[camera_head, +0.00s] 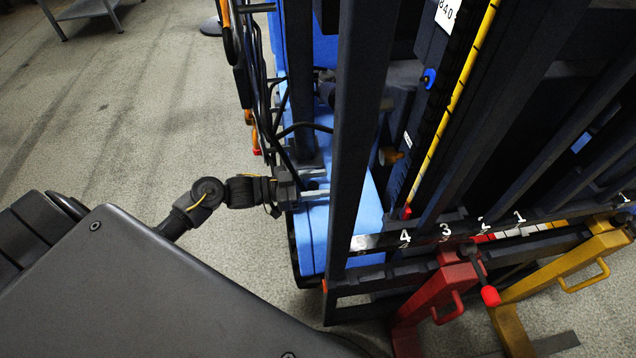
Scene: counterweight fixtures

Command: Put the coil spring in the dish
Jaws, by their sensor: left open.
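I cannot make out a coil spring or a dish in the head view. My left gripper (318,183) reaches in from the left with its two pale fingers apart and pointing right. It is over or beside the blue base (313,237) of a tall dark fixture, and I see nothing between the fingers. Whether it touches the blue surface I cannot tell. My right gripper is not in view.
A dark upright post (352,150) stands just right of the left gripper. Black cables (268,100) hang behind it. A numbered rail (465,229), a red stand (437,300) and a yellow stand (560,265) lie to the right. Grey floor (120,120) is open at left.

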